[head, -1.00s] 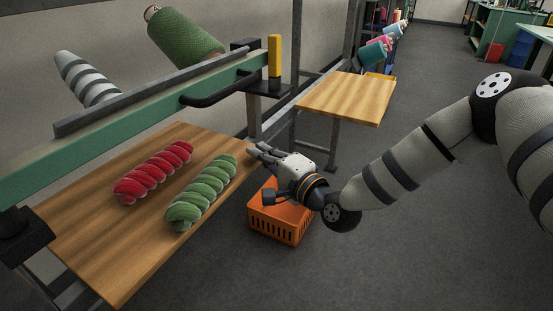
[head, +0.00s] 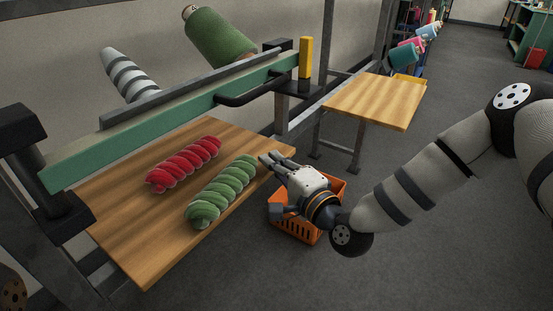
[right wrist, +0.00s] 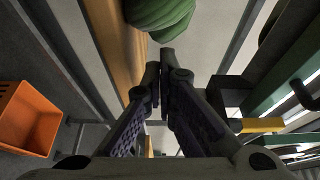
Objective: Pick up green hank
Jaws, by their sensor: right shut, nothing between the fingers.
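The green hank (head: 222,190), a twisted bundle of thick strands, lies on the wooden shelf (head: 150,250) beside a red hank (head: 183,165). My right gripper (head: 266,160) is at the shelf's right edge, just off the far end of the green hank. Its fingers point toward the shelf, and it is shut and empty. In the right wrist view the closed fingertips (right wrist: 160,72) lie below the green hank (right wrist: 160,16), which is cut off by the top edge. I cannot tell the exact gap between them. My left gripper is not in view.
A green beam (head: 160,127) with a dark bar runs above the shelf's back. A yellow block (head: 305,58) stands at its right end. An orange crate (head: 292,226) is on the floor below my right gripper. A second wooden shelf (head: 375,100) is farther back.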

